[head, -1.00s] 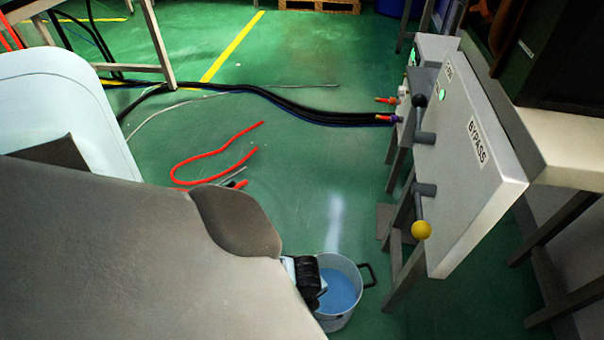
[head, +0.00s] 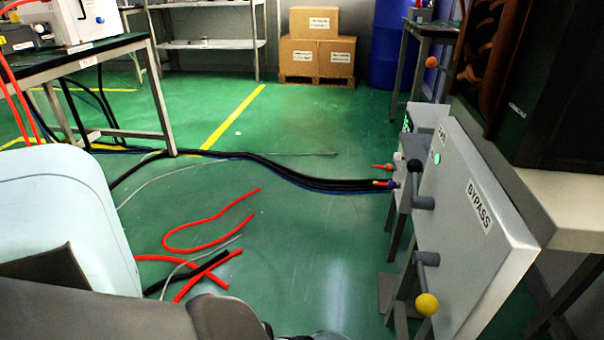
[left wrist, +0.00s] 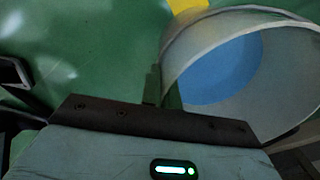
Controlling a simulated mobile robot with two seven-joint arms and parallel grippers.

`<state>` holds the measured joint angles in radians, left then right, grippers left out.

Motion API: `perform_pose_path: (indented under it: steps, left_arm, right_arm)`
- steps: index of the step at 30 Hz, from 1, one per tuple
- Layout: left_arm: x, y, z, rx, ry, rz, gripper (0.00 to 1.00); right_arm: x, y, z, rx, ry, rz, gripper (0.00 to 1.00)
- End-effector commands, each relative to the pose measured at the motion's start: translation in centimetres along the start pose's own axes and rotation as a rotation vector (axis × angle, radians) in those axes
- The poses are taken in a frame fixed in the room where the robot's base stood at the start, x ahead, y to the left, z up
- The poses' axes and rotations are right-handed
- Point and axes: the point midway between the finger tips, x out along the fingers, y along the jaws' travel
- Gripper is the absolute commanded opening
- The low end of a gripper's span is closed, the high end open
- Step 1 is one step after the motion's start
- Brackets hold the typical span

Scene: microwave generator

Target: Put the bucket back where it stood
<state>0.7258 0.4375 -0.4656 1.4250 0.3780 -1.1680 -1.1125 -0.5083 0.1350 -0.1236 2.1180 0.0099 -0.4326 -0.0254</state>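The bucket (left wrist: 215,35) is a pale grey round pail with blue liquid inside. It fills the upper right of the left wrist view, its mouth facing the camera at a slant. My left gripper (left wrist: 163,90) shows there as two dark fingertips close together at the bucket's left wall. They appear shut on its edge or handle; the exact contact is hidden behind the dark gripper body. In the head view my left arm covers the lower left, and the bucket is almost wholly below the frame. My right gripper is not in view.
A grey BYPASS cabinet (head: 470,215) with levers, one yellow-knobbed (head: 427,303), stands at right. Red hoses (head: 205,235) lie on the green floor. Black cables (head: 270,172) cross behind them. A workbench (head: 95,50) is at left.

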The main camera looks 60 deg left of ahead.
Motion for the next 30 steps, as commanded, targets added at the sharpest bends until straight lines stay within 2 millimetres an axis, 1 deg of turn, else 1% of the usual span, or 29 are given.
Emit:
perform_pose_path:
  steps: [1,4,5,9,10,17,20,23,26,30]
  left_arm:
    - [-0.2,-0.4,-0.1,0.0,0.002,-0.01,0.0]
    - [0.1,-0.4,0.0,0.0,0.002,-0.009,0.0]
    - [0.3,0.0,0.0,0.0,0.0,0.0,0.04]
    - [0.2,0.0,0.0,0.0,0.0,0.0,0.22]
    - [0.2,0.0,0.0,0.0,0.0,0.0,0.24]
    - [0.2,0.0,0.0,0.0,0.0,0.0,0.24]
    - [-0.1,0.0,0.0,0.0,0.0,0.0,0.24]
    - [-1.2,-0.1,0.0,0.001,0.0,-0.003,0.24]
    - [-2.9,-0.1,0.0,0.001,0.0,-0.003,0.24]
    - [-6.0,-0.1,0.0,0.001,0.0,-0.005,0.24]
  right_arm:
    - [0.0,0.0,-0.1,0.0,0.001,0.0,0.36]
    - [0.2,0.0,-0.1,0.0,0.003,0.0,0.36]
    - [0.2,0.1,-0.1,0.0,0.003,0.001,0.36]
    - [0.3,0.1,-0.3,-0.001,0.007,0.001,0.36]
    - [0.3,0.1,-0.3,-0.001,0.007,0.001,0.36]
    - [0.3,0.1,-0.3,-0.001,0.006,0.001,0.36]
    - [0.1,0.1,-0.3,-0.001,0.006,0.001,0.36]
    - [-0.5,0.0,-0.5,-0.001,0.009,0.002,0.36]
    - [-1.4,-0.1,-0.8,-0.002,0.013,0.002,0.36]
    - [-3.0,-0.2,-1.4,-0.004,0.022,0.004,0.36]
